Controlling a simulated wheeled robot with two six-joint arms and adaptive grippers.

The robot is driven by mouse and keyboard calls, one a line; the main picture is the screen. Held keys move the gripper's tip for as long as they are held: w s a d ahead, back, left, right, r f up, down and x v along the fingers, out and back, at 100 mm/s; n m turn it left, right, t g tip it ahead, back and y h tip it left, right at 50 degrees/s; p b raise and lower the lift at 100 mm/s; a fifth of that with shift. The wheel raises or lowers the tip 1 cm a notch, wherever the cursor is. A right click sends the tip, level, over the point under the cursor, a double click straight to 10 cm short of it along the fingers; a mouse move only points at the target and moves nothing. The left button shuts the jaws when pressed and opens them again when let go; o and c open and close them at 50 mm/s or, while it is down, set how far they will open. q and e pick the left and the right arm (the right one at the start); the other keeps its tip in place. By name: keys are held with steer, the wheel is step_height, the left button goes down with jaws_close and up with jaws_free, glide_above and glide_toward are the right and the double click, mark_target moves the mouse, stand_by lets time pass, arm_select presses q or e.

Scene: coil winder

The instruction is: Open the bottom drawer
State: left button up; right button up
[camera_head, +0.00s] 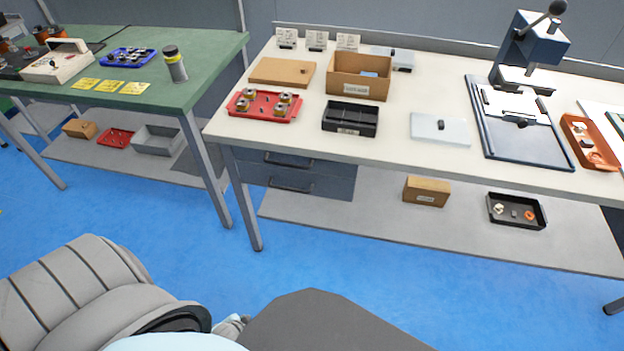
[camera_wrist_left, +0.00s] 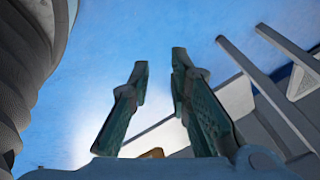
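A dark blue-grey drawer unit (camera_head: 300,173) hangs under the left part of the white workbench in the head view. Its bottom drawer (camera_head: 318,186) has a dark bar handle (camera_head: 291,188) and looks closed. The upper drawer with its handle (camera_head: 289,161) also looks closed. My left gripper (camera_wrist_left: 158,62) is open in the left wrist view, its two fingers apart with nothing between them. It is away from the drawers. In the head view my left arm fills the lower left and its fingers are mostly hidden. My right gripper is not in view.
The white workbench (camera_head: 390,143) has a leg (camera_head: 241,200) just left of the drawers. A lower shelf (camera_head: 330,218) below holds a cardboard box (camera_head: 426,191) and a black tray (camera_head: 516,211). A green table (camera_head: 205,62) stands left. The blue floor in front is clear.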

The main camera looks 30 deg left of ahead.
arm_select(q)
steer(key=w+a+f+m+t+y+b, duration=0.1)
steer(key=w+a+m+t+b, duration=0.3)
steer(key=w, duration=0.7)
steer(key=m+t+y+b, duration=0.2)
steer(key=m+t+b, duration=0.5)
steer(key=b, duration=0.6)
glide_toward(291, 190)
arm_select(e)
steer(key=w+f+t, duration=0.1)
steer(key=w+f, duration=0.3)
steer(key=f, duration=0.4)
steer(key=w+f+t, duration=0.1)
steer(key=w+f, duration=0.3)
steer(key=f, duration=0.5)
arm_select(q)
steer(key=shift+b+x, duration=2)
steer(key=shift+x, duration=3.3)
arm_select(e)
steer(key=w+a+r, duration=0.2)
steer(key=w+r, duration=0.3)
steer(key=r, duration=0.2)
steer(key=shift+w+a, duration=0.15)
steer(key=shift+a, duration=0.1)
arm_select(q)
steer(key=shift+s+a+f, duration=0.1)
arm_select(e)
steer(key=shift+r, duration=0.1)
arm_select(q)
jaws_close()
